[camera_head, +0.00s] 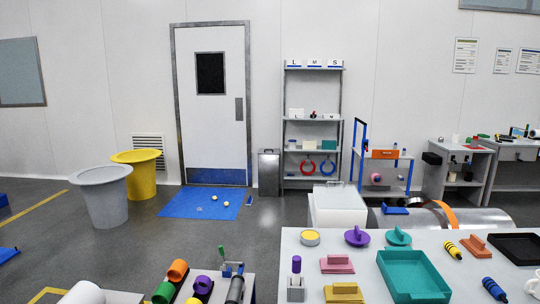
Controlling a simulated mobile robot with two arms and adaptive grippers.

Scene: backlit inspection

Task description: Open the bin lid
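A tall grey metal bin (268,175) stands on the floor against the back wall, between the door and the shelf rack. Its flat top looks shut, though it is small and far off in this view. A grey round bin (106,205) and a yellow round bin (143,182) with wide flared tops stand at the left. I cannot tell whether their tops are lids or open rims. Neither of my grippers shows in the head view.
A table (425,258) at the front right carries a teal tray (412,276) and several small coloured parts. Grey floor (160,245) is open between the bins and the front tables.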

